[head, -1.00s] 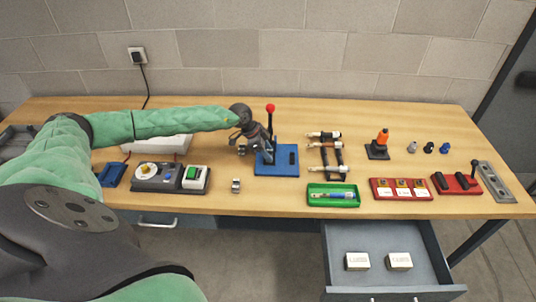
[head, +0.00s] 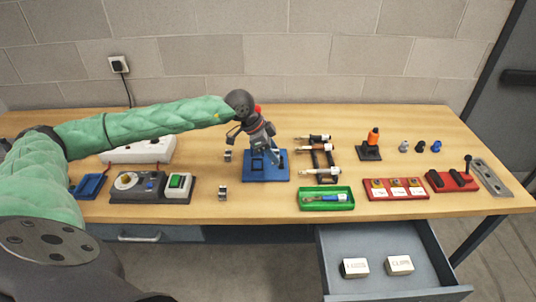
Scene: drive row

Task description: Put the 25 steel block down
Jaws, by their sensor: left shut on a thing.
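My left gripper (head: 265,158) comes down over the blue-based lever press (head: 280,178). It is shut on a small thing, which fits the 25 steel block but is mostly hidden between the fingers. I cannot tell whether the held block touches the press. Two other small steel blocks stand on the table left of the press, one farther back (head: 227,155) and one nearer the front (head: 223,192). The press's red lever knob (head: 258,108) is partly hidden behind my wrist. My right gripper is not in view.
A green tray (head: 340,205) and a dark rack (head: 331,162) stand right of the press. A switch box (head: 150,186) stands to the left. The drawer (head: 335,242) is open below the table, with two pale labelled blocks inside. The wall is behind.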

